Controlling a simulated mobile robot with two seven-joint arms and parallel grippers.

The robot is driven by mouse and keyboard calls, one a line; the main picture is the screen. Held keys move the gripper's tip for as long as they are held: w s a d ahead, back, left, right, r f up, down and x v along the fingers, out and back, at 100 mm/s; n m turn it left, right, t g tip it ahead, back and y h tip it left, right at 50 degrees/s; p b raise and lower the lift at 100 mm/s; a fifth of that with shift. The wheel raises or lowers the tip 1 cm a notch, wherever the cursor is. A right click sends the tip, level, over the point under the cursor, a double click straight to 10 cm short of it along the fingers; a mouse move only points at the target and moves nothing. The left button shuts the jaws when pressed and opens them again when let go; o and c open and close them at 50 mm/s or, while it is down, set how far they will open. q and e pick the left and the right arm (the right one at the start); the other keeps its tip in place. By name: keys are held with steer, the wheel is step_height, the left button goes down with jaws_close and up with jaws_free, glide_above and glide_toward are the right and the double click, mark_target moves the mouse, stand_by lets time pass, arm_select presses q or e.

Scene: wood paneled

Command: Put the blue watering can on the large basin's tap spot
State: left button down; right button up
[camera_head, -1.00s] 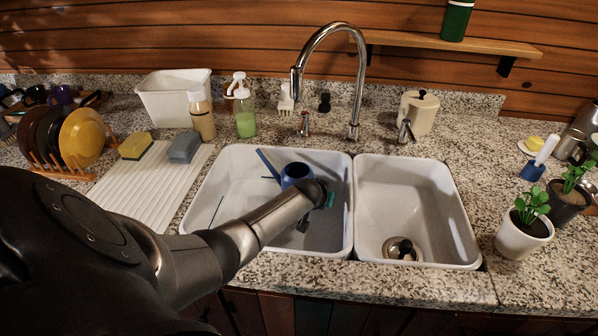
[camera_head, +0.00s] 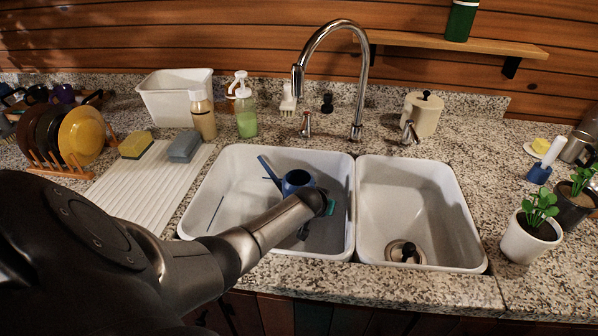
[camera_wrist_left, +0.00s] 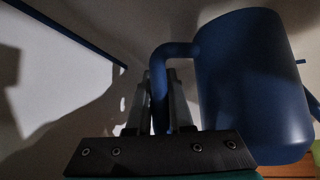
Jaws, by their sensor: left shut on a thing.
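The blue watering can (camera_head: 296,181) is inside the large left basin (camera_head: 212,190), its spout pointing up and left. In the left wrist view, the can's body (camera_wrist_left: 252,85) fills the right side. My left gripper (camera_wrist_left: 160,95) is shut on its curved handle; in the head view my arm hides the fingers and the can's lower part. I cannot tell whether the can touches the basin floor. The chrome tap (camera_head: 358,90) arches above the back rim, with its outlet over the large basin's back part. My right gripper is not in view.
The small right basin (camera_head: 420,205) is empty apart from its drain. A divider separates the basins. Soap bottles (camera_head: 246,115) and a white tub (camera_head: 165,105) stand behind left; a ribbed drainboard (camera_head: 130,195) lies left. A potted plant (camera_head: 528,240) stands at right.

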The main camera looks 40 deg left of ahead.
arm_select(q)
steer(key=shift+f, duration=0.25)
steer(key=shift+f+b, duration=0.3)
steer(key=c, duration=0.7)
jaws_free()
steer(key=shift+c, duration=0.2)
steer(key=p+v, duration=0.3)
steer(key=v, duration=0.3)
steer(key=shift+p, duration=0.35)
steer(key=shift+p+v, duration=0.3)
steer(key=shift+v, duration=0.5)
